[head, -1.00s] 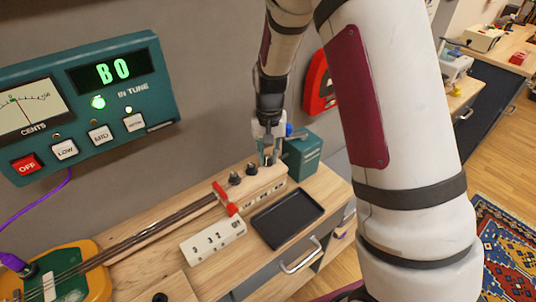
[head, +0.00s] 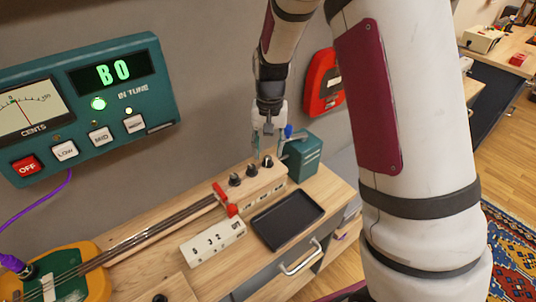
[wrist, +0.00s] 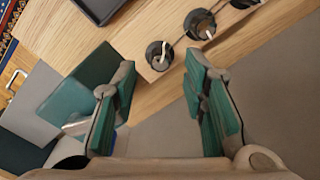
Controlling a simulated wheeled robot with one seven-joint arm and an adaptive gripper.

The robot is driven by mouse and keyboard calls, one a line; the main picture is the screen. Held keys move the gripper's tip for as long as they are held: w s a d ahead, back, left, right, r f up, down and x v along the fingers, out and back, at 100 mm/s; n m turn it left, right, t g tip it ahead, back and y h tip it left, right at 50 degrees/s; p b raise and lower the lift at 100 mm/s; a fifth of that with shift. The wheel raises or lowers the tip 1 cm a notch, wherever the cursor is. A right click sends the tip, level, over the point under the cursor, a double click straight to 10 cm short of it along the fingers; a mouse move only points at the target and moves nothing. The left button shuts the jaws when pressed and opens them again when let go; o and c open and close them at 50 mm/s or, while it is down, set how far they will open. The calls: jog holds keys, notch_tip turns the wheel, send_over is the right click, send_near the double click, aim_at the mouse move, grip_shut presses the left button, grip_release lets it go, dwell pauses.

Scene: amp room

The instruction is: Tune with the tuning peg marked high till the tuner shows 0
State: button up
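The teal tuner (head: 90,105) on the wall reads B0. Its green IN TUNE lamp is lit, and so is the small lamp above its HIGH button. The needle stands near the middle of the cents dial (head: 22,108). Three black tuning pegs stand on a wooden headstock block (head: 262,190); its labels are too small to read. The end peg (head: 267,161) is the rightmost, and it is also the nearest one in the wrist view (wrist: 159,55). My gripper (head: 268,152) is open and empty above the end peg, with its fingers apart (wrist: 160,95).
A teal box (head: 303,157) stands right beside my gripper. A black tray (head: 287,220) and a white block with numbers (head: 213,241) lie in front of the headstock. A red wall device (head: 324,84) hangs behind. The bass body (head: 75,285) is at lower left.

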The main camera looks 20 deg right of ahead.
aim_at(269, 158)
notch_tip(269, 158, up, 9)
jog(key=shift+f, duration=0.15)
jog(key=shift+d, duration=0.1)
dwell(0.3)
jog(key=s+r+n+t, duration=0.2)
jog(key=s+r, duration=0.9)
jog(key=s+r+n+t, duration=0.2)
jog(key=s+t, duration=0.1)
jog(key=s, duration=1.2)
jog(key=shift+s+r, duration=0.2)
jog(key=shift+r, duration=0.05)
dwell(0.6)
